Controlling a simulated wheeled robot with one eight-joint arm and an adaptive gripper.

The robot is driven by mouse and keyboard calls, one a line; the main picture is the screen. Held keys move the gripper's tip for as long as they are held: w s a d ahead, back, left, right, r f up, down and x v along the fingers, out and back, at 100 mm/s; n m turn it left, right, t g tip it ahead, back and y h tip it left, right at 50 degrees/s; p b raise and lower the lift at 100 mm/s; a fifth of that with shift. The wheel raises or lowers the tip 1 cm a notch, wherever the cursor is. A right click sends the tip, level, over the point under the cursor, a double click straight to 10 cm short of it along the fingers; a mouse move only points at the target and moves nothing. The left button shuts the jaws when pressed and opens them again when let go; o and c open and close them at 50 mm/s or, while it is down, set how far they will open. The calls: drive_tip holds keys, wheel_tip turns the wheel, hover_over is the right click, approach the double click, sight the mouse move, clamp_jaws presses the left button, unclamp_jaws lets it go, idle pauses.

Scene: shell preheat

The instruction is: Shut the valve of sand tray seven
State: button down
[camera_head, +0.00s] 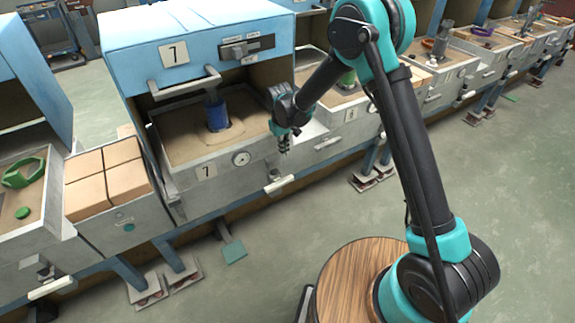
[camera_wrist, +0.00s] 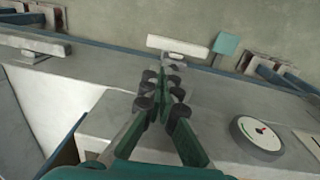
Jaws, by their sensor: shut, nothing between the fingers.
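Sand tray seven (camera_head: 222,160) has a "7" plate and a round gauge on its front. A white bar lever (camera_head: 279,185), which looks like its valve handle, sits low on the front, roughly along the tray's face. I cannot tell its valve setting. The lever also shows in the wrist view (camera_wrist: 178,46), beyond my fingertips. My gripper (camera_head: 284,148) is shut and empty, pointing down at the tray's right front corner, above the lever and apart from it. In the wrist view my gripper's fingers (camera_wrist: 163,88) meet beside the gauge (camera_wrist: 257,137).
A blue hood (camera_head: 200,45) marked 7 stands raised over the tray, with a blue cylinder (camera_head: 217,112) in the sand. Tray eight's similar lever (camera_head: 328,143) lies to the right. Tan blocks (camera_head: 105,178) sit to the left. A teal pedal (camera_head: 235,251) is below. The floor in front is clear.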

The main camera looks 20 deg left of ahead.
sight(288, 177)
drive_tip(key=f, duration=1.3)
drive_tip(key=shift+w+d+f, duration=0.25)
drive_tip(key=shift+w+f, duration=0.1)
drive_tip(key=shift+f, duration=0.15)
drive_tip(key=shift+w+d+f, duration=0.1)
drive_tip(key=shift+d+f, duration=0.05)
drive_tip(key=shift+f, duration=0.35)
drive_tip(key=shift+w+r, duration=0.1)
drive_tip(key=shift+r, duration=0.2)
wheel_tip(288, 177, up, 14)
